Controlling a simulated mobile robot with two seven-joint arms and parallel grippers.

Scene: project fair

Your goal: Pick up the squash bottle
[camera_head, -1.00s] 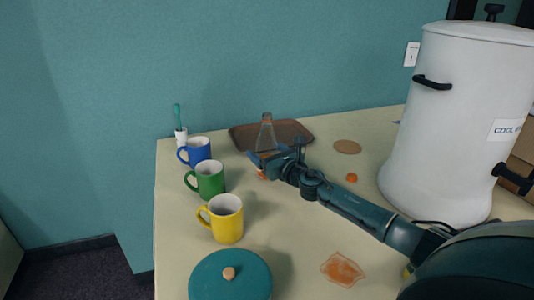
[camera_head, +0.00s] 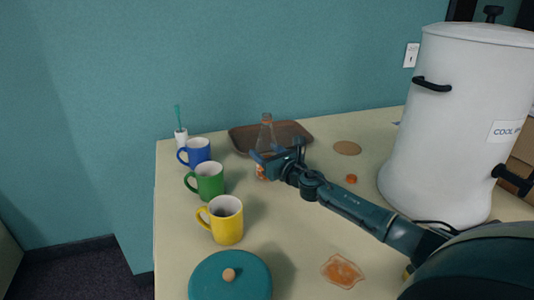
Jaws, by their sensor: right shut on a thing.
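The squash bottle (camera_head: 266,134) is clear with an orange-tinted lower part. It stands upright on the table in front of the brown tray. My right gripper (camera_head: 262,157) reaches in from the right and is shut around the bottle's middle. The gripper hides part of the bottle, and its base shows just below the fingers. I cannot tell whether the base touches the table. My left gripper is not in view.
Blue (camera_head: 196,152), green (camera_head: 207,181) and yellow (camera_head: 224,219) mugs stand left of the bottle. A brown tray (camera_head: 298,130) lies behind it. A large white urn (camera_head: 450,120) stands at right. A teal lid (camera_head: 230,278) is in front. An orange spill (camera_head: 343,271) lies near the front.

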